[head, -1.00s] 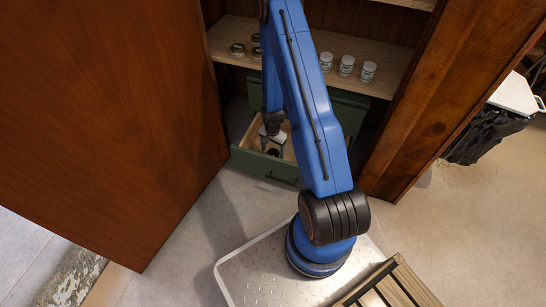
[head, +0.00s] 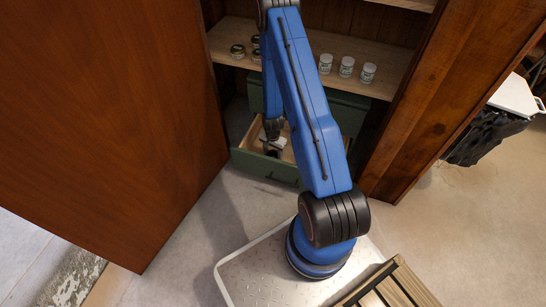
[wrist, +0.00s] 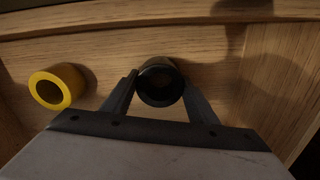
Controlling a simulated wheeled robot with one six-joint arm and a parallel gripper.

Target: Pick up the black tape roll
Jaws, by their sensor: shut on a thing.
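The black tape roll (wrist: 161,82) is between the two fingers of my gripper (wrist: 160,92) in the wrist view. The gripper is shut on it, one finger against each side. The roll is in or just above the wooden drawer; I cannot tell whether it touches the drawer floor. In the head view my gripper (head: 273,147) reaches down into the open green drawer (head: 262,167), and the arm hides part of it. A dark spot below the fingers there is too small to make out clearly.
A yellow tape roll (wrist: 57,86) lies to the left of the black one. The drawer walls stand close around the gripper. Above, a shelf (head: 300,62) holds several white jars (head: 346,66) and some tins (head: 238,51). A large wooden door (head: 105,120) stands open at left.

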